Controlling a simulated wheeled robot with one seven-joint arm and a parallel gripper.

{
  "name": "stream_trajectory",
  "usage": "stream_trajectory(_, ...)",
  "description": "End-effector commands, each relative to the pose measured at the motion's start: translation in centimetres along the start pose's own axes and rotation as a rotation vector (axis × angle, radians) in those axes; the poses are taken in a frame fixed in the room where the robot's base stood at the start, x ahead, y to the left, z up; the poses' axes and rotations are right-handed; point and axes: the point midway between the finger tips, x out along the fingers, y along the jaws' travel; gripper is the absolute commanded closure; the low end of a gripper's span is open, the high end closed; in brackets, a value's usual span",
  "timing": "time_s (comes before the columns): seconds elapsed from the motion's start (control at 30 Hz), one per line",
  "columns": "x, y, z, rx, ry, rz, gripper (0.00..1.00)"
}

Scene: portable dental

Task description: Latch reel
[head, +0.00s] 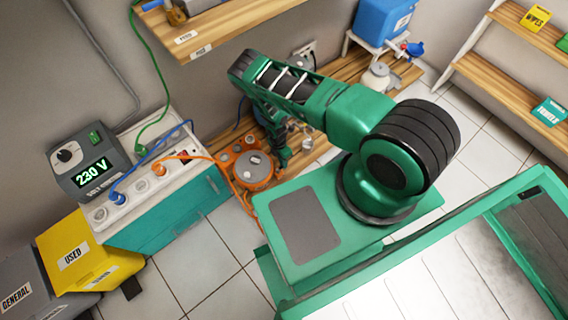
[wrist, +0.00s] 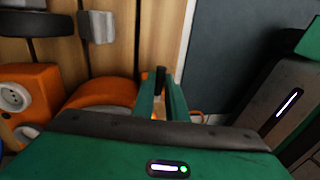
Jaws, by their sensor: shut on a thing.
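My gripper (head: 281,158) reaches down at the right side of the reel. In the wrist view my gripper (wrist: 161,92) has its two green fingers shut on a small upright black peg (wrist: 160,76). The fingers hide the lower part of the peg, and I cannot tell how it joins the reel.
A teal cabinet (head: 168,215) with a socket strip and a 230 V unit (head: 90,165) stands left of the reel. Orange, blue and green cables run near it. A wooden bench (head: 345,72) lies behind my arm. Tiled floor (head: 210,250) is free in front.

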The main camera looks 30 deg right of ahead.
Motion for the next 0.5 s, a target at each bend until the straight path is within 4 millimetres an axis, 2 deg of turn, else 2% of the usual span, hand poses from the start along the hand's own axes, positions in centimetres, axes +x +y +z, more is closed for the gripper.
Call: stream_trajectory(0.5,-0.19,0.68,0.41,-0.056,-0.020,0.010,1.00)
